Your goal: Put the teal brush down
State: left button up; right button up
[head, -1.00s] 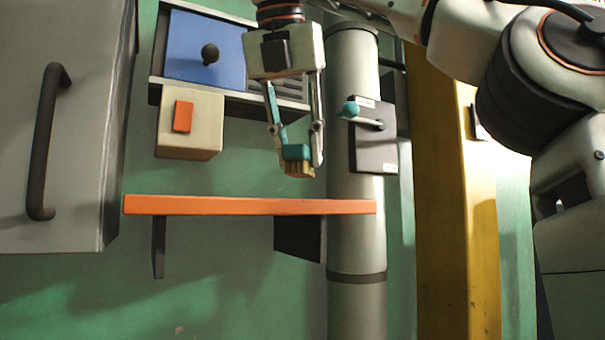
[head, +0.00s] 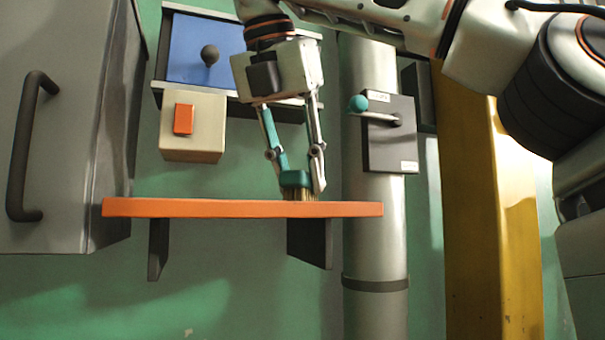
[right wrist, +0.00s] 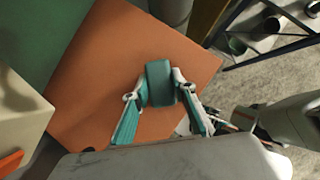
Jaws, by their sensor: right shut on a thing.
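The teal brush (head: 296,179) has a teal block on top and tan bristles pointing down. My right gripper (head: 299,184) is shut on it from above. The bristles are at the top of the orange shelf (head: 230,208), near its right end; their lower ends are partly hidden by the shelf's front edge, so contact is not certain. In the right wrist view the teal brush (right wrist: 160,83) sits between the fingertips of the right gripper (right wrist: 159,86), over the orange shelf (right wrist: 95,100). My left gripper is not in view.
A beige box with an orange switch (head: 193,140) is on the wall above the shelf's left part. A blue panel with a black knob (head: 190,50) is above it. A teal-tipped lever box (head: 390,145) is on the grey column to the right. A grey cabinet (head: 60,130) stands left.

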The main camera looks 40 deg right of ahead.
jog(key=shift+a+f, duration=0.1)
jog(key=shift+a, duration=0.1)
jog(key=o, duration=1.2)
